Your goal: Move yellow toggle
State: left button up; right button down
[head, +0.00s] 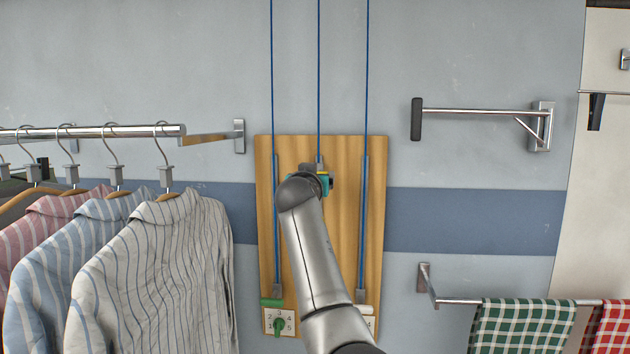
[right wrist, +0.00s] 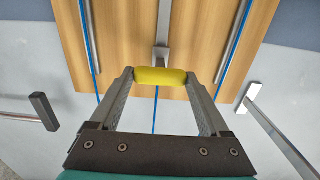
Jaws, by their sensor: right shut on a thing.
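The yellow toggle (right wrist: 160,76) is a short rounded bar below a grey metal block on the middle blue cord, in front of the wooden board (head: 338,148). My right gripper (right wrist: 158,78) has one finger at each end of the toggle and is shut on it. In the head view my right gripper (head: 322,181) is high on the board, mostly hidden behind my arm, and the toggle is hidden there. My left gripper is not in view.
A green toggle (head: 272,302) and a white toggle (head: 362,309) hang lower on the side cords. Striped shirts (head: 155,270) hang at left. A wall bracket bar (head: 480,111) and checked cloths (head: 525,325) are at right.

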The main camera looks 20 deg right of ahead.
jog(key=shift+s+r, duration=0.1)
jog(key=shift+r, duration=0.4)
jog(key=shift+c, duration=1.5)
grip_release()
jog(key=o, duration=0.3)
jog(key=shift+f, duration=0.25)
jog(key=b+v, duration=0.4)
jog(key=v, duration=1.1)
jog(key=shift+b, duration=0.35)
